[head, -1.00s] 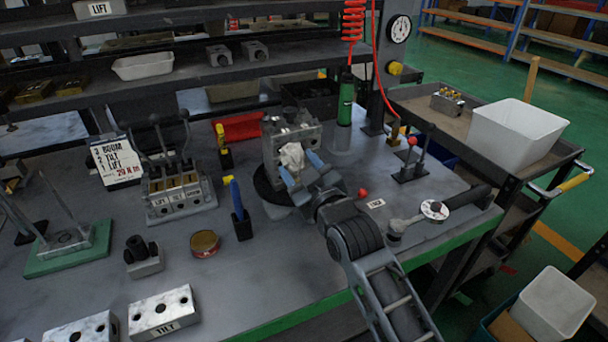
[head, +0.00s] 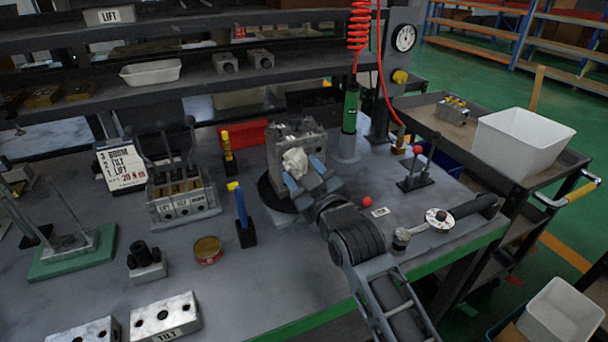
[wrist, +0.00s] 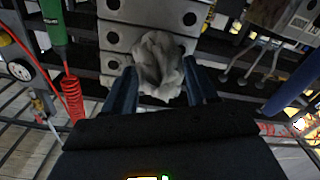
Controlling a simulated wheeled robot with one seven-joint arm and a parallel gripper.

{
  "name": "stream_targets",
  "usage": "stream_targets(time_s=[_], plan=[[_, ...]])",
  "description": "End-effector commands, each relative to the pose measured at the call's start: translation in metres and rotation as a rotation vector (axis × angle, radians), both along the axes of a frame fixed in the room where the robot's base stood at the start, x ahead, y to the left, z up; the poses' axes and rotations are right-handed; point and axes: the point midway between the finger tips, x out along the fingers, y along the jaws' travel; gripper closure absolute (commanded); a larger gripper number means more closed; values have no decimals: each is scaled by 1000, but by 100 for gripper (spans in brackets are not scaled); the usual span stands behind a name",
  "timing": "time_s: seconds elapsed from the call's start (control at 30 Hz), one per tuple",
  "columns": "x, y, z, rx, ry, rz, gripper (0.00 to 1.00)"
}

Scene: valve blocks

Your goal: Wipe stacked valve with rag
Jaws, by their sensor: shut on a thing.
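The stacked valve (head: 285,136) is a grey metal block stack on a dark round base at the middle of the bench. My gripper (head: 304,178) reaches it from the front right and is shut on a crumpled white rag (head: 294,162). In the wrist view, the rag (wrist: 159,66) sits between the two blue fingers of my gripper (wrist: 162,85). It lies in front of the valve face (wrist: 116,36), which has several dark holes, and covers part of it. The rag appears to be against that face, but exact contact is hard to tell.
A green tool (head: 350,108) with a red coiled hose stands behind right of the valve. A blue-handled tool in a black holder (head: 246,234) and a tin (head: 208,250) stand left. A red-knobbed lever (head: 418,152) is at right. Loose manifold blocks (head: 165,316) lie front left.

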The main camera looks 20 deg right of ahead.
Motion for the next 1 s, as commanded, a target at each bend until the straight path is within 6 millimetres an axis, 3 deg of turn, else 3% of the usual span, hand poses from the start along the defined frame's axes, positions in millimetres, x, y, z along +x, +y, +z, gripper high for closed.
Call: stream_targets(time_s=[0.73, 1.0], plan=[[12, -1, 0, 0, 0, 0, 76], [11, -20, 0, 2, 0, -3, 76]])
